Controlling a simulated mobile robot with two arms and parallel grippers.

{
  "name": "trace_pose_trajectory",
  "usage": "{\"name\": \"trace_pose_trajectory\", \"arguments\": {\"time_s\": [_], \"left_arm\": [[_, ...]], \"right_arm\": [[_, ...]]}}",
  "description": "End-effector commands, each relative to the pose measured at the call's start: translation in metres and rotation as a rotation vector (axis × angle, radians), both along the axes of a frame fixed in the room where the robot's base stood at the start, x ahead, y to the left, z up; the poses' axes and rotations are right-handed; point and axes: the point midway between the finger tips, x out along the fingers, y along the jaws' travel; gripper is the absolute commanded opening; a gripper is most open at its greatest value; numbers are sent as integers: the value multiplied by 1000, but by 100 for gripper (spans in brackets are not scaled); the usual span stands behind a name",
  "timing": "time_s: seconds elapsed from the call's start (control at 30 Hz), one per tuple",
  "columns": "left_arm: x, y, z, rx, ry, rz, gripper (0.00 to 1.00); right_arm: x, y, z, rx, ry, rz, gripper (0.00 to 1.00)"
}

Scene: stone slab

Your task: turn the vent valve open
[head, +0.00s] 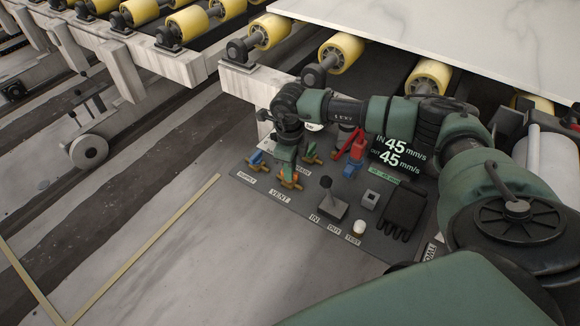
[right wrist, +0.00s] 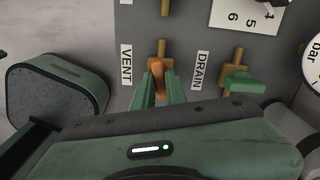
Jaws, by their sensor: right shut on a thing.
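The vent valve has an orange lever (right wrist: 158,76) on a brass body (right wrist: 162,48), beside the VENT label (right wrist: 126,64) in the right wrist view. The lever looks roughly in line with the brass body. My right gripper (right wrist: 160,92) is shut on the lever, one green finger on each side. In the head view my right gripper (head: 286,164) reaches down over the panel, with the orange lever (head: 291,181) at its fingertips and the VENT label (head: 280,195) just in front. The gripper hides part of the valve there. My left gripper is not in view.
The dark panel (head: 330,232) also bears a blue-handled valve (head: 256,158), a red lever (head: 357,147), a black joystick (head: 327,190) and a display (head: 398,152). A green-handled DRAIN valve (right wrist: 240,82) sits close right. The stone slab (head: 470,45) lies on yellow rollers behind.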

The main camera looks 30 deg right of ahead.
Motion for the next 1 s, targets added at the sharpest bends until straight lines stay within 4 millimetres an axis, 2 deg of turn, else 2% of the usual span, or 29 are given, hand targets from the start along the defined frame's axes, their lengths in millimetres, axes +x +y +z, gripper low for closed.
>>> {"name": "trace_pose_trajectory", "arguments": {"time_s": [0.2, 0.43, 1.0], "left_arm": [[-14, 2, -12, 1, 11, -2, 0], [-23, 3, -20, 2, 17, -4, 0], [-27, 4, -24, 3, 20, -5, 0]], "right_arm": [[1, 0, 2, 2, -2, -143, 0], [2, 0, 2, 2, -5, -230, 0], [2, 0, 2, 2, -6, -265, 0]]}}
